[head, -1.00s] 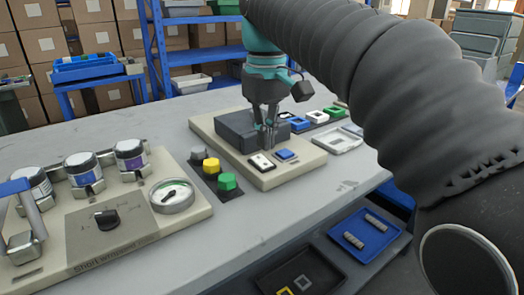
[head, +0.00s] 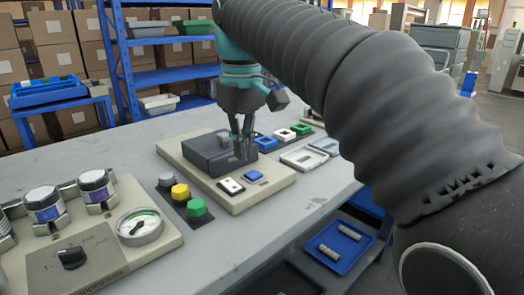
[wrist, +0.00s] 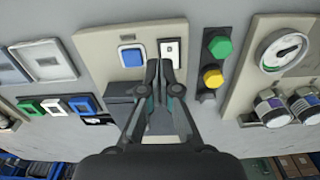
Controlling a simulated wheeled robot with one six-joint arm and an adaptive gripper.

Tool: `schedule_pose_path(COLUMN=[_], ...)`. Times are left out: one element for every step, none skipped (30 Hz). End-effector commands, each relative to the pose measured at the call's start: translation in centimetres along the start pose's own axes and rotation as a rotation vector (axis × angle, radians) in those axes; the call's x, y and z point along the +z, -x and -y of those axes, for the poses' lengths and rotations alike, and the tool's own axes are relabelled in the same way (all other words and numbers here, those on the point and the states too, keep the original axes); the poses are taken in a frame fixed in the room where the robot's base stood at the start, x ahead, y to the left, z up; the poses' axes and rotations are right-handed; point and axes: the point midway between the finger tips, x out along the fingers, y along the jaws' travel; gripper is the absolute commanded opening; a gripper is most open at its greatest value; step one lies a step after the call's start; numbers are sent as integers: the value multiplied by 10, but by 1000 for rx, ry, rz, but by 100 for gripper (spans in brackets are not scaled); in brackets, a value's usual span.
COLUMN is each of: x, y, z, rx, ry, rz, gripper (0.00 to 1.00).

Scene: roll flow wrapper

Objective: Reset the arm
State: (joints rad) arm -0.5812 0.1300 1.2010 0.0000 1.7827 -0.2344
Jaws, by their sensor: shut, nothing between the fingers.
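My gripper (head: 242,148) is shut and empty. In the head view its fingertips point down over the dark grey block (head: 205,154) on the beige panel (head: 270,190). In the wrist view the shut fingers (wrist: 161,75) reach towards the white switch plate (wrist: 170,52) and the blue button (wrist: 131,56). The fingers cover part of the block, and I cannot tell whether they touch it. My arm in its black ribbed sleeve comes in from the right of the head view.
Yellow and green knobs (head: 180,191) stand beside the panel. Left of them is a board with jars and a dial (head: 140,226). White trays (head: 304,156) and coloured frames (head: 283,134) lie to the right. A blue tray (head: 340,247) sits below the table edge.

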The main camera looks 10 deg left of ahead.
Motion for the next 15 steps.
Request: schedule_pose_path(x=[14, 22, 34, 43, 52, 65, 75, 84, 98, 107, 117, 131, 140, 151, 164], y=[-1, -3, -7, -10, -13, -18, -23, -27, -34, -39, -44, -52, -58, -64, -73], z=[-9, -15, -22, -28, -33, -40, -44, -48, -53, -56, -60, -63, -65, -67, -69], rx=[6, 9, 14, 19, 24, 31, 36, 41, 48, 54, 60, 69, 75, 81, 90], ry=[-35, -58, -92, -117, -144, -180, -206, -231, -266, -292, -318, -352, -377, -404, -438], rz=[-18, -30, -47, -61, -75, -95, -108, -123, -142, -156, -171, -189, -203, -217, -236], gripper=[0, 0, 0, 0, 0, 0, 0, 0, 0, 0, 0, 0, 0, 0, 0])
